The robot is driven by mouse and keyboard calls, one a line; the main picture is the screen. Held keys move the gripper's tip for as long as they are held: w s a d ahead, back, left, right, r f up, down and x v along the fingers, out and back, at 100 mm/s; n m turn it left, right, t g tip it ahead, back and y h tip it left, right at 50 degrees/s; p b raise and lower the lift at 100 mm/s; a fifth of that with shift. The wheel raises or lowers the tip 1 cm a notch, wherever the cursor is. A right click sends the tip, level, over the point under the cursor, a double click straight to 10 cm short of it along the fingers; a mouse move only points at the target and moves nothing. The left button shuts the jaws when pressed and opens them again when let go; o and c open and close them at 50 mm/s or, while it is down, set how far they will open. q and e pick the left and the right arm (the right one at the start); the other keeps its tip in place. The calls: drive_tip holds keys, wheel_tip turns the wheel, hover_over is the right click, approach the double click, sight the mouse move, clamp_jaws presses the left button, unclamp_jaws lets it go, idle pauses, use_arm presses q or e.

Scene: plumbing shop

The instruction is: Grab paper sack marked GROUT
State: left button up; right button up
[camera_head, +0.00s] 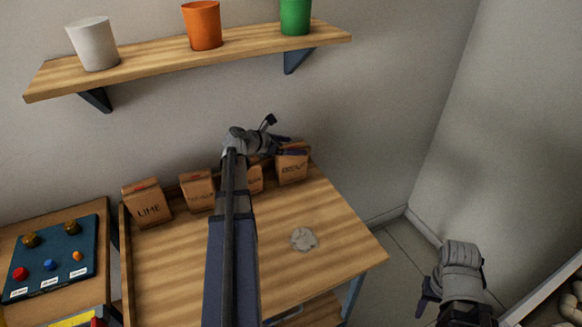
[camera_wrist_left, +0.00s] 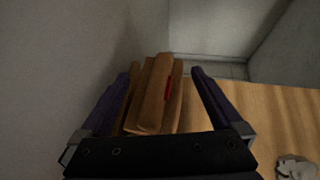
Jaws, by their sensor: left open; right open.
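Several brown paper sacks stand in a row at the back of the wooden table. The rightmost sack (camera_head: 292,168) has a dark label that looks like GROUT, though the print is blurred. My left gripper (camera_head: 291,146) is open at the top of this sack, near the wall. In the left wrist view a brown sack (camera_wrist_left: 152,105) with a red mark lies between the spread fingers of that gripper (camera_wrist_left: 164,72). I cannot tell whether they touch it. My right gripper (camera_head: 452,284) is open and empty, low at the right, away from the table.
The LIME sack (camera_head: 148,205) and another sack (camera_head: 198,191) stand to the left; a third (camera_head: 256,180) is partly hidden by my left arm. A grey lump (camera_head: 303,239) lies on the table (camera_head: 165,275). A shelf (camera_head: 150,62) with pots hangs above. A button panel (camera_head: 55,258) is left.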

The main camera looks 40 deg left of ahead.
use_arm(q)
clamp_jaws()
idle(0.8)
